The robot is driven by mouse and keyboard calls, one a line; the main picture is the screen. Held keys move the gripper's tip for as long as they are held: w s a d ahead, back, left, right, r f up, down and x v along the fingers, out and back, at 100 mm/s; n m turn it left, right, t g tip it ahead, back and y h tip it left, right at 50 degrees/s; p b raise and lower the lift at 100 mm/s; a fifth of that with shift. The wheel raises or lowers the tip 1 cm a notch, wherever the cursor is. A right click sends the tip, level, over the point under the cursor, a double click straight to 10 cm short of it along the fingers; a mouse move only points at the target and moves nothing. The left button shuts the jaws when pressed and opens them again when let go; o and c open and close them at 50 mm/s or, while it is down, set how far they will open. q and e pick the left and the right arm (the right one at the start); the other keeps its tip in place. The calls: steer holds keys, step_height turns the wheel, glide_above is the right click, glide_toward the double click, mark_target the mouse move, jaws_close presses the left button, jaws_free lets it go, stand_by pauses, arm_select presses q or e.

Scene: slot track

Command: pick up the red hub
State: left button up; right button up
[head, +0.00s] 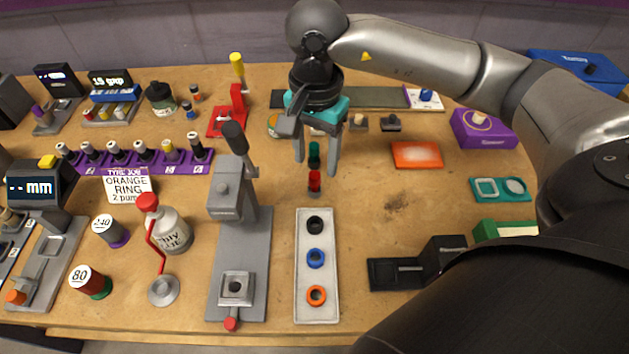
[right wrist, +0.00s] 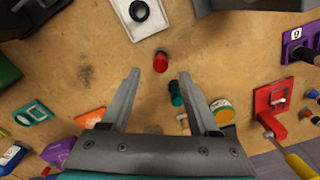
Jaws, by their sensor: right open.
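The red hub (head: 315,181) is a small red cylinder standing on the wooden table, just behind the pale tray. In the right wrist view the red hub (right wrist: 160,61) lies just beyond the fingertips, roughly centred between them. A green hub (head: 314,156) stands right behind it and shows between the fingers in the right wrist view (right wrist: 176,93). My right gripper (head: 316,172) points down, open and empty, its fingers on either side of the green hub in the picture. Its height above the table is hard to tell. My left gripper is not in view.
A pale tray (head: 302,275) holds a black, a blue and an orange ring. A grey lever press (head: 226,190) stands to the left, and a red stand with a yellow handle (head: 237,97) farther back.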

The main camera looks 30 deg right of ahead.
mark_target(314, 175)
steer(key=shift+f, duration=0.3)
steer(key=f, duration=0.3)
steer(key=shift+s+a+f+b, duration=0.15)
steer(key=shift+a+f+b, duration=0.05)
steer(key=shift+f+b, duration=0.15)
steer(key=shift+f, duration=0.6)
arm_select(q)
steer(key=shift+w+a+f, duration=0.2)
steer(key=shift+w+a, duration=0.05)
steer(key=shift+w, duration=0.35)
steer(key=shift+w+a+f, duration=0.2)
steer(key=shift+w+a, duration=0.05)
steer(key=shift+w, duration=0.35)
arm_select(e)
steer(key=shift+c, duration=0.3)
steer(key=c, duration=0.5)
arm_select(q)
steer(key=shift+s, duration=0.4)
arm_select(e)
jaws_close()
